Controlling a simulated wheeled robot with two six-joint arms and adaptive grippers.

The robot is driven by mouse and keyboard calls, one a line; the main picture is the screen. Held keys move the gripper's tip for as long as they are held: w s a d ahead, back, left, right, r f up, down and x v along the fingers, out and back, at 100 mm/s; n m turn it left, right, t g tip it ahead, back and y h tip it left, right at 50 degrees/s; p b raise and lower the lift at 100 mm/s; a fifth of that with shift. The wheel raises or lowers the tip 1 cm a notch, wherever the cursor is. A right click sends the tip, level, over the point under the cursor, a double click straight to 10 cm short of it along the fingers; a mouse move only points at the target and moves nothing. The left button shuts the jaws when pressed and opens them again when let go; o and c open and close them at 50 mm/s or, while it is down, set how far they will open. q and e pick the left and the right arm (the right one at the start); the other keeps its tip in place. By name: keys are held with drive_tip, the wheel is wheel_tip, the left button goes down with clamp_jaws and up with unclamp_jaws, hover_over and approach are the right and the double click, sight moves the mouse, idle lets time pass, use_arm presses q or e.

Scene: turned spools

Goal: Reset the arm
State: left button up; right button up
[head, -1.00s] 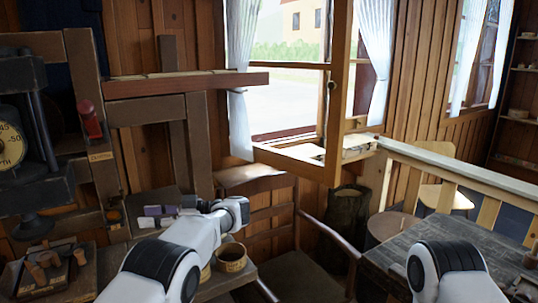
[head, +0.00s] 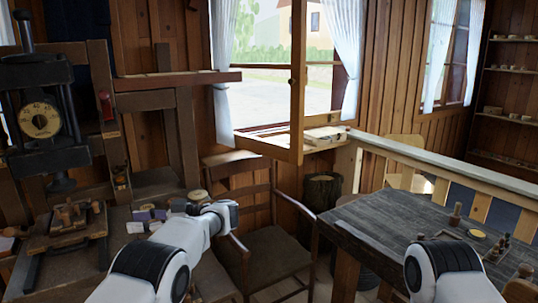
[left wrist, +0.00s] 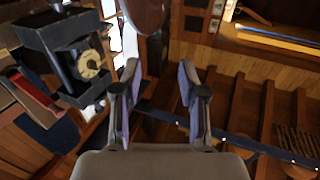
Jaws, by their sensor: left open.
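My left arm reaches in from the lower left of the head view, and its gripper end (head: 222,212) is over the left workbench, pointing away. In the left wrist view the two fingers of my left gripper (left wrist: 160,100) stand wide apart with nothing between them. My right arm (head: 440,272) shows only as a white and black link at the lower right of the head view, and its gripper is outside the picture.
A wooden chair (head: 262,245) stands between the left workbench (head: 85,262) and the dark table (head: 375,222) with turned pieces at right. A press with a dial (head: 40,120) stands at far left. An open window sash (head: 298,80) juts into the room.

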use_arm(q)
drive_tip(key=a+f+m+t+y, duration=0.3)
drive_tip(key=a+f+m+t, duration=0.55)
drive_tip(key=f+m, duration=0.35)
drive_tip(key=s+f+m+t+h, duration=0.2)
drive_tip(key=s+f+m+h, duration=0.25)
drive_tip(key=f, duration=0.45)
drive_tip(key=s+f+m+t+h, duration=0.35)
drive_tip(key=f+h, duration=0.25)
drive_tip(key=f, duration=0.4)
drive_tip(key=s+d+f+g+h, duration=0.3)
drive_tip(key=s+d, duration=0.1)
drive_tip(key=s, duration=0.7)
drive_tip(key=s+d+f+g+h, duration=0.2)
drive_tip(key=s+d+g+h, duration=0.2)
drive_tip(key=s, duration=0.7)
drive_tip(key=s+d+f+g+h, duration=0.3)
drive_tip(key=s+d, duration=0.3)
drive_tip(key=s, duration=0.5)
drive_tip(key=shift+s+f+n+g, duration=0.3)
drive_tip(key=shift+s+f+g, duration=0.05)
drive_tip(key=shift+g, duration=0.35)
